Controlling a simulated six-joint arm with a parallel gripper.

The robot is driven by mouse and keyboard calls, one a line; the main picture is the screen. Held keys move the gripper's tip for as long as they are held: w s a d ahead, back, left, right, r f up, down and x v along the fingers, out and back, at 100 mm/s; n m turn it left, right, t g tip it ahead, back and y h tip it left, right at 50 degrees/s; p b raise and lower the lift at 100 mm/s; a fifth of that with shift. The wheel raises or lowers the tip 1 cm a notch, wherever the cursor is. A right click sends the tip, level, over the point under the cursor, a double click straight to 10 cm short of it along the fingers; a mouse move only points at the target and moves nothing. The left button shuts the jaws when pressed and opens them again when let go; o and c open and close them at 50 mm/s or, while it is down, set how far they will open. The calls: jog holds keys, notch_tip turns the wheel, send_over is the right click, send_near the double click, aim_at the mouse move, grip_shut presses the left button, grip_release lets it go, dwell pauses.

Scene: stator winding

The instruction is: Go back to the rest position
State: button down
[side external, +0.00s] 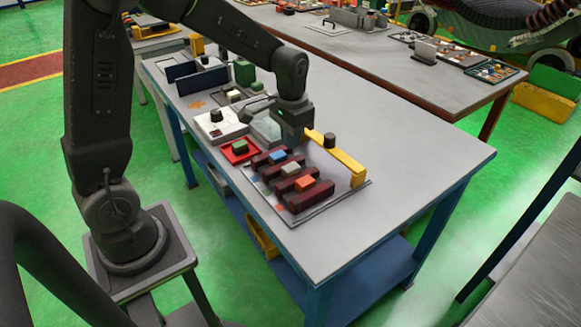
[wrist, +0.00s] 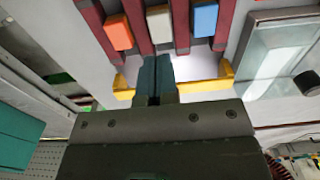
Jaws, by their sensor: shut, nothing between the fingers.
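My gripper (wrist: 153,82) is shut and empty. In the wrist view its fingers are pressed together over the yellow bracket (wrist: 186,88), with dark red bars (wrist: 181,25) beyond. In the side view my gripper (side external: 298,138) hangs over the worktable (side external: 420,165), beside the far end of the bars (side external: 312,197); its fingertips are hard to make out there. An orange block (wrist: 119,33), a white block (wrist: 159,24) and a blue block (wrist: 205,19) sit among the bars. I cannot tell whether the fingers touch the bracket.
The yellow bracket (side external: 347,163) and a black knob (side external: 330,140) stand close to my gripper. A red tray (side external: 240,159) and a white box (side external: 218,127) lie to its left. The table's right part is clear. A second table (side external: 390,85) stands behind.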

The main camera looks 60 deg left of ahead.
jog(key=shift+r, duration=0.35)
jog(key=shift+s+r, duration=0.1)
jog(key=shift+r, duration=0.1)
jog(key=s+d+r+t, duration=0.2)
jog(key=s+r, duration=0.3)
jog(key=s, duration=0.3)
jog(key=s+d+r+t, duration=0.3)
jog(key=s+r, duration=0.3)
jog(key=s, duration=0.3)
jog(key=shift+s+d+t, duration=0.25)
jog(key=shift+d+t, duration=0.05)
jog(key=shift+d, duration=0.3)
